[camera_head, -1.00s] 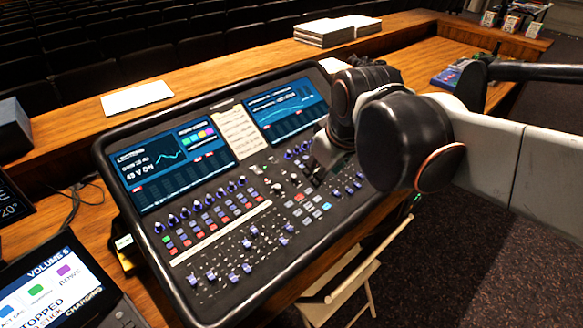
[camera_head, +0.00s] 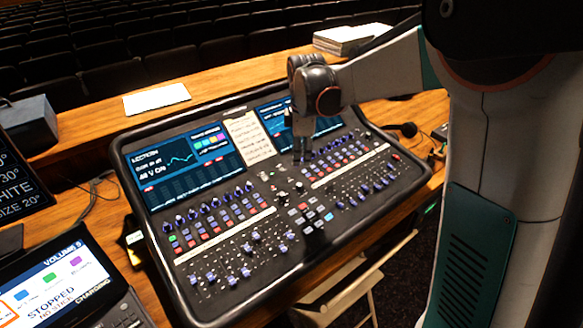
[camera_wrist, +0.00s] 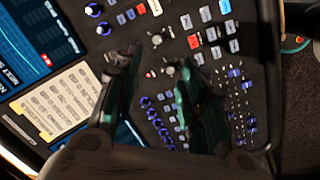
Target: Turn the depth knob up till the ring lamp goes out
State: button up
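The mixing desk (camera_head: 296,231) has two screens, rows of blue knobs, coloured buttons and faders. My gripper (camera_head: 302,155) points down over its upper middle, at the lower edge of the right screen. In the wrist view my gripper (camera_wrist: 159,62) is open, its two dark fingers apart with nothing held. Small pale knobs (camera_wrist: 168,71) of the centre section show between and just beyond the fingertips; one also shows in the head view (camera_head: 299,187). A small red spot (camera_wrist: 150,74) shows near them. I cannot tell which knob is depth, or whether that spot is the ring lamp.
A label sheet (camera_head: 249,138) lies between the screens. A tablet (camera_head: 50,285) stands at lower left, a black box (camera_head: 28,122) at far left. White paper (camera_head: 156,98) lies behind the desk. A folding chair (camera_head: 350,285) stands in front.

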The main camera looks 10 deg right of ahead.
aim_at(299, 184)
jog(key=shift+n, duration=0.4)
jog(key=w+f+b, duration=0.1)
jog(key=f, duration=0.4)
jog(key=f+b, duration=0.1)
jog(key=f, duration=0.3)
jog(key=w+f+b, duration=0.1)
jog(key=f, duration=0.4)
jog(key=shift+w+d+f+b, duration=0.15)
jog(key=shift+w+f+b, duration=0.15)
jog(key=shift+w+f, duration=0.05)
jog(key=shift+c, duration=0.6)
grip_shut()
